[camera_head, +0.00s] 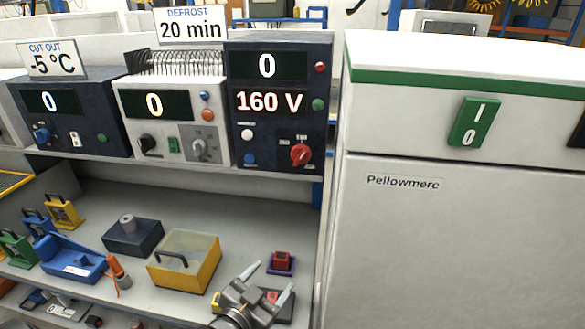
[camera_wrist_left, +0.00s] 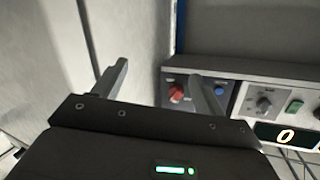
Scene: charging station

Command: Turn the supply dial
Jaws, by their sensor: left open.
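The supply dial is a red knob (camera_head: 301,155) low on the right side of a dark blue unit (camera_head: 236,130). The unit's display (camera_head: 268,102) reads 160 V, with a 0 above it. The dial also shows, upside down, in the left wrist view (camera_wrist_left: 177,95), between the two fingers and beyond them. My left gripper (camera_head: 268,281) is open and empty, below the dial and apart from it, in front of the lower shelf. Its fingers (camera_wrist_left: 160,86) show in the wrist view. My right gripper is not in view.
A white unit (camera_head: 122,99) with a grey knob and a darker unit (camera_head: 118,133) stand left of the supply unit. A white Pellowmere cabinet (camera_head: 410,240) closes off the right. The lower shelf (camera_head: 85,195) holds a yellow box (camera_head: 205,275), a blue tray (camera_head: 62,245) and small parts.

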